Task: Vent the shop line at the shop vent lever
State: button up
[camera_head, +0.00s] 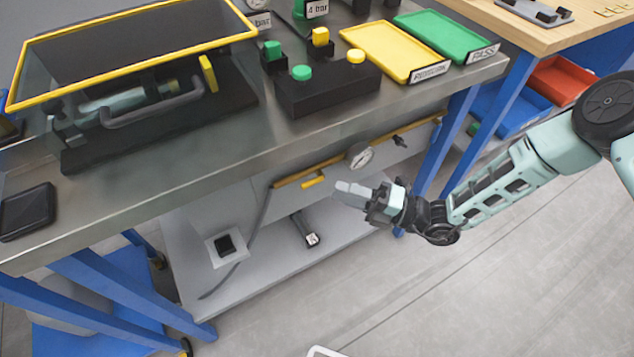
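A brass-coloured air line (335,163) runs along the panel under the steel bench, with a round white gauge (360,156) on it. A short yellow lever (313,182) sits just below the line, left of the gauge. A small black fitting (401,141) sits right of the gauge. I cannot read a label that tells which one is the shop vent lever. My gripper (346,188) is in front of the panel, right of the yellow lever and below the gauge, pointing left. It appears empty and apart from the lever. Its finger gap is not clear from this angle.
The steel bench (215,128) overhangs the line. On it stand a yellow-framed guard (130,50), a black button box (328,92), and yellow (390,50) and green (447,36) trays. A lower shelf (265,262) and blue legs lie below. The floor at right is clear.

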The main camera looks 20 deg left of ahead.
jog(key=a, duration=0.6)
jog(key=shift+s+a+r, duration=0.25)
jog(key=shift+s+r, duration=0.05)
jog(key=shift+r, duration=0.15)
grip_shut()
